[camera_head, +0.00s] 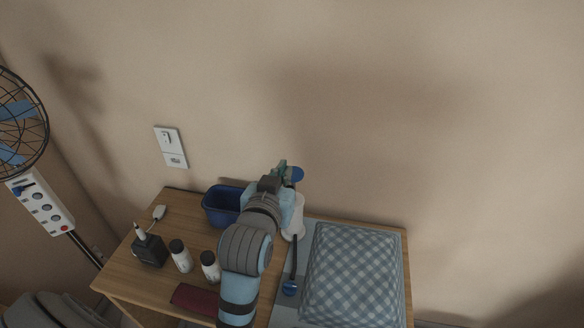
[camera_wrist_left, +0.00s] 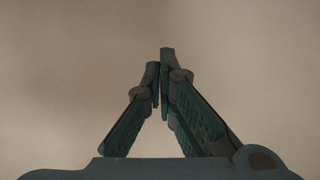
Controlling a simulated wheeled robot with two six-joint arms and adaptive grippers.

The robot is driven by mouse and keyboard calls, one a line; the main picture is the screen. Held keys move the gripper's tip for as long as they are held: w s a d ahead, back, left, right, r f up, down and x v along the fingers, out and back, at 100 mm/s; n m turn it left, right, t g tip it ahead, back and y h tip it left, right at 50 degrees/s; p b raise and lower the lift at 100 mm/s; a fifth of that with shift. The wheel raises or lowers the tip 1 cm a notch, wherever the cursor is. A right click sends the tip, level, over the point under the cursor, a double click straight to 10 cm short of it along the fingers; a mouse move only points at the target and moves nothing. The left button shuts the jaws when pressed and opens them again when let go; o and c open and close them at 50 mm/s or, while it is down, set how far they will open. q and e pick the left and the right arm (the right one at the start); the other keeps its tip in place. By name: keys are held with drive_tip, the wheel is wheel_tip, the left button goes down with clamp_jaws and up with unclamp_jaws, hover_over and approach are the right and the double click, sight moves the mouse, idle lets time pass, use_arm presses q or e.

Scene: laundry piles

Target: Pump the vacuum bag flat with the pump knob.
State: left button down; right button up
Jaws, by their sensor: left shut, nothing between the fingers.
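The vacuum bag (camera_head: 350,275) lies on the right part of the wooden table, puffed up around blue-and-white checked cloth. A dark hose (camera_head: 295,258) runs along its left side between the pump and a round blue valve (camera_head: 290,288). The white pump (camera_head: 298,218) stands upright behind the valve, partly hidden by my left arm. The blue pump knob (camera_head: 297,174) shows above it. My left gripper (camera_head: 282,164) is beside the knob in the picture, shut and empty; contact cannot be told. In the left wrist view its fingers (camera_wrist_left: 164,55) meet before bare wall. My right gripper is not in view.
A blue bin (camera_head: 221,206) stands behind my left arm. Two small bottles (camera_head: 180,256), a black pen holder (camera_head: 150,251) and a dark red item (camera_head: 194,300) lie left of the arm. A fan (camera_head: 20,115) and power strip (camera_head: 42,204) are at far left.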

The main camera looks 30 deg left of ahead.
use_arm(q)
hover_over(293, 178)
wheel_tip(293, 178, down, 2)
drive_tip(key=shift+s+f, duration=0.15)
drive_tip(key=shift+f, duration=0.05)
wheel_tip(293, 178, down, 4)
drive_tip(key=shift+r+b, duration=0.2)
drive_tip(key=shift+b, duration=0.25)
drive_tip(key=shift+d+f, duration=0.1)
drive_tip(key=shift+f, duration=0.1)
wheel_tip(293, 178, down, 8)
drive_tip(key=b, duration=0.4)
drive_tip(key=shift+f, duration=0.2)
